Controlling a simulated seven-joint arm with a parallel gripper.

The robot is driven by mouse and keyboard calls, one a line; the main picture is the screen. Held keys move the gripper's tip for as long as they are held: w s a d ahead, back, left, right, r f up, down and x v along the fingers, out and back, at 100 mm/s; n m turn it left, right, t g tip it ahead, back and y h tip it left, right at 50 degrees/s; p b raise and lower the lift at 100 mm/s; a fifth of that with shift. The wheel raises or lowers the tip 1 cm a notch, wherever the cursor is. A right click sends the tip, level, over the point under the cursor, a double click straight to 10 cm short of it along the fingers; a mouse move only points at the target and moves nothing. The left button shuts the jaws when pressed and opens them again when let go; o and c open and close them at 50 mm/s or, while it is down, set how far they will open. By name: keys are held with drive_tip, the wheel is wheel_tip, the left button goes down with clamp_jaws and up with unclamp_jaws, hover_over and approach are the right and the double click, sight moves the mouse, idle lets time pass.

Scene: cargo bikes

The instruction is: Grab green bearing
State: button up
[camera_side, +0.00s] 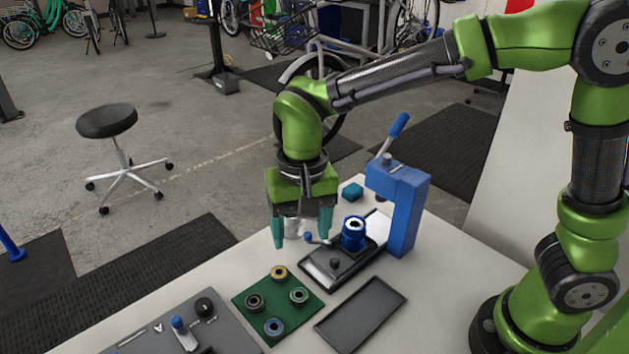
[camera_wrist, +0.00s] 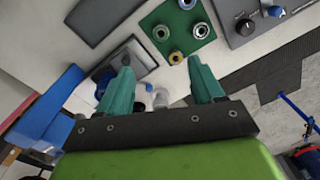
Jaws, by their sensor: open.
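A green mat (camera_side: 262,287) on the table carries several ring-shaped bearings. The green bearing (camera_side: 299,295) is on the mat's right side, with a pale green ring; in the wrist view it seems to be the left one (camera_wrist: 161,33). The yellow bearing (camera_side: 279,272) is at the far corner, the black bearing (camera_side: 254,301) at left and the blue bearing (camera_side: 274,326) at the near corner. My gripper (camera_side: 300,236) is open and empty, teal fingers pointing down, above the table beyond the mat. Both fingers also show in the wrist view (camera_wrist: 160,60), apart from the bearings.
A blue lever press (camera_side: 408,205) stands right of my gripper. A dark fixture plate (camera_side: 325,270) with a blue cup (camera_side: 354,233) lies before it. A dark empty tray (camera_side: 362,312) is right of the mat, and a control panel (camera_side: 225,335) at left.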

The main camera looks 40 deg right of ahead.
drive_tip(key=w+m, duration=0.1)
drive_tip(key=m, duration=0.2)
hover_over(299, 294)
drive_tip(key=f, duration=1)
drive_tip(key=shift+w+d+f, duration=0.15)
drive_tip(key=shift+w+f, duration=0.05)
drive_tip(key=shift+f, duration=0.1)
drive_tip(key=shift+s+f, duration=0.2)
drive_tip(key=shift+f, duration=2.5)
drive_tip(key=c, duration=1.2)
drive_tip(key=shift+o, duration=0.2)
drive_tip(key=shift+r, duration=0.2)
